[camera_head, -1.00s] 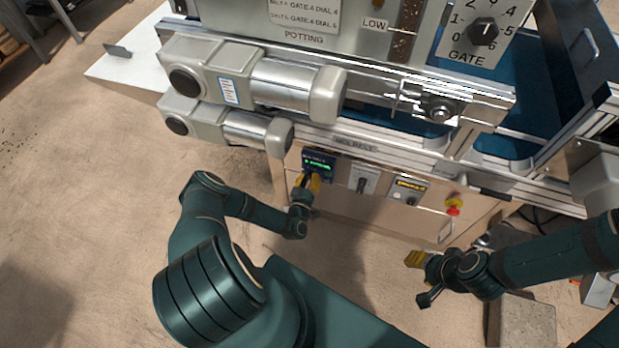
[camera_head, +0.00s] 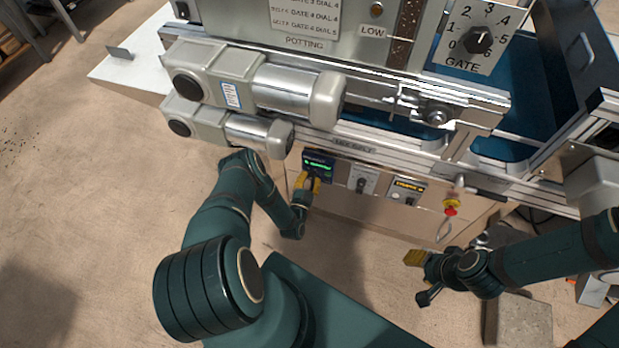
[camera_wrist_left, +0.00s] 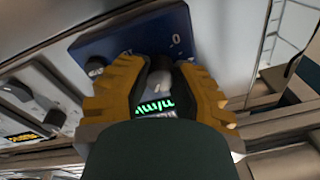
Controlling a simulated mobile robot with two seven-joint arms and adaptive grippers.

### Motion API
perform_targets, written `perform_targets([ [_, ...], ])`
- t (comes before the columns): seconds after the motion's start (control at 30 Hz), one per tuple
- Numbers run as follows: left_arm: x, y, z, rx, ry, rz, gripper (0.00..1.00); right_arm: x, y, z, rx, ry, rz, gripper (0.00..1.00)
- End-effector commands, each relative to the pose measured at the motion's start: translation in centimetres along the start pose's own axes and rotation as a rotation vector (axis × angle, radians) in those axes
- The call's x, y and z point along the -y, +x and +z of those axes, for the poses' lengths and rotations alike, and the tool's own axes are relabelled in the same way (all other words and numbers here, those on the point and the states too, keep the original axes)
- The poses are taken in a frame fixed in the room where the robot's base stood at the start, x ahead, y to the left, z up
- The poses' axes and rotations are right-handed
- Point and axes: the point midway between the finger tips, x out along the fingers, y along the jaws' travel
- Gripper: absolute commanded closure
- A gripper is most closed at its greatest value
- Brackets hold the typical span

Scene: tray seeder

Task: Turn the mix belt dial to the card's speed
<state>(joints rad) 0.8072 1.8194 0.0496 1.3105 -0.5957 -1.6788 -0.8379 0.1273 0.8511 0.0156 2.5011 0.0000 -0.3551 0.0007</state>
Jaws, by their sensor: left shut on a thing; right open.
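The mix belt dial (camera_wrist_left: 160,74) is a small grey knob on a dark blue panel (camera_wrist_left: 176,24), with a lit green display below it in the left wrist view. The panel also shows in the head view (camera_head: 319,160), on the front of the machine. My left gripper (camera_head: 308,184) is at this panel; its yellow fingers (camera_wrist_left: 158,85) are shut on the dial, one on each side. The dial's pointer direction is hidden. My right gripper (camera_head: 413,258) is open and empty, low in front of the machine. A card (camera_head: 305,12) with gate and dial lines is partly cut off at the top.
A grey switch panel (camera_head: 363,179), another display panel (camera_head: 408,190) and a red-and-yellow stop button (camera_head: 450,208) lie right of the dial panel. A large gate dial (camera_head: 478,40) is higher up. Motor housings (camera_head: 230,130) jut out above. Floor at left is clear.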

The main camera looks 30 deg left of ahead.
Motion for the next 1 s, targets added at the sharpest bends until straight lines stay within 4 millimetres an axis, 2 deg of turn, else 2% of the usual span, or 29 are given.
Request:
perform_targets([
  [0.4, -0.04, 0.09, -0.02, -0.012, 0.234, 0.012, 1.00, 0.15, -0.41, 0.06, 0.002, 0.000, 0.000, 0.53],
  [1.0, 0.03, 0.08, 0.05, -0.013, 0.283, 0.012, 1.00, 0.17, -0.47, 0.06, 0.003, 0.000, 0.000, 0.53],
])
